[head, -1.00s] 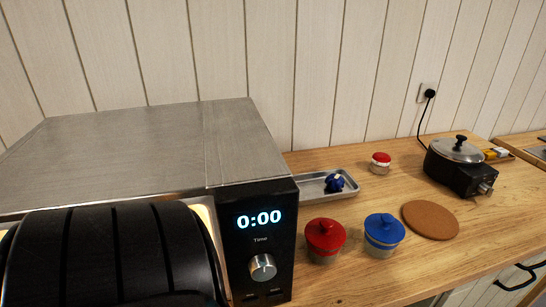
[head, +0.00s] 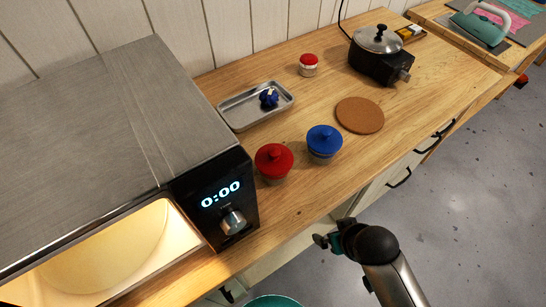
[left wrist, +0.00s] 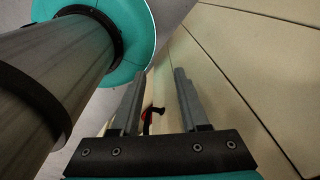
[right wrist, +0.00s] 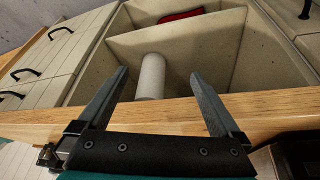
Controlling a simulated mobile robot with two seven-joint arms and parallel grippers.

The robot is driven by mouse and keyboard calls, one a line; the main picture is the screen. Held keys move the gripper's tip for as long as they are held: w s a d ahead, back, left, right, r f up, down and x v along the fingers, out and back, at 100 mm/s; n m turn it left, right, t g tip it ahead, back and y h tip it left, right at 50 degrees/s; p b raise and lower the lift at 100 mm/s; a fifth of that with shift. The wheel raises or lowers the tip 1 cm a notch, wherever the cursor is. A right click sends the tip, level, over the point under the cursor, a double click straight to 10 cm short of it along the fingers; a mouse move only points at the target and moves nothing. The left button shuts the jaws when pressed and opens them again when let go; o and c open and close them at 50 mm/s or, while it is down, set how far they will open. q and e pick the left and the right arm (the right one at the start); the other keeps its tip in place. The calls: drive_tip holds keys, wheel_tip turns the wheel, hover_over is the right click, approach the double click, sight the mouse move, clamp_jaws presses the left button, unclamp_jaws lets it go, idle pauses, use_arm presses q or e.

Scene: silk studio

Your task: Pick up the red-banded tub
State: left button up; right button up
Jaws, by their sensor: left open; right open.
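My right gripper (head: 325,241) is in front of and below the counter edge, well apart from both tubs. In the right wrist view it is open and empty (right wrist: 158,78). My left gripper (left wrist: 157,85) is open and empty beside pale cabinet fronts; the head view does not show its fingers.
The microwave (head: 222,205) bounds the left side. A metal tray (head: 235,117) with a small blue item (head: 268,98), a small red-lidded jar (head: 308,67), a cork mat (head: 360,115) and a black cooker (head: 380,66) stand farther back. Counter in front of the tubs is clear.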

wheel_tip(320, 180, up, 14)
drive_tip(key=a+t+y+p, duration=0.1)
drive_tip(key=a+p, duration=0.1)
drive_tip(key=p, duration=0.1)
drive_tip(key=n+t+y, duration=0.2)
drive_tip(key=n+y, duration=0.1)
drive_tip(key=n, duration=0.1)
approach(285, 175)
drive_tip(key=b+x, duration=0.1)
drive_tip(key=x, duration=0.6)
drive_tip(key=shift+w+b, duration=0.1)
drive_tip(key=shift+b, duration=0.2)
drive_tip(key=shift+a+b+x, duration=0.15)
drive_tip(key=shift+b+x, duration=0.1)
drive_tip(key=shift+x, duration=1.3)
drive_tip(key=shift+a+b+x, duration=0.1)
drive_tip(key=shift+b+x, duration=0.15)
drive_tip(key=shift+x, duration=1.25)
use_arm(q)
drive_tip(key=shift+r, duration=0.6)
use_arm(e)
drive_tip(key=shift+r, duration=0.1)
drive_tip(key=c, duration=0.9)
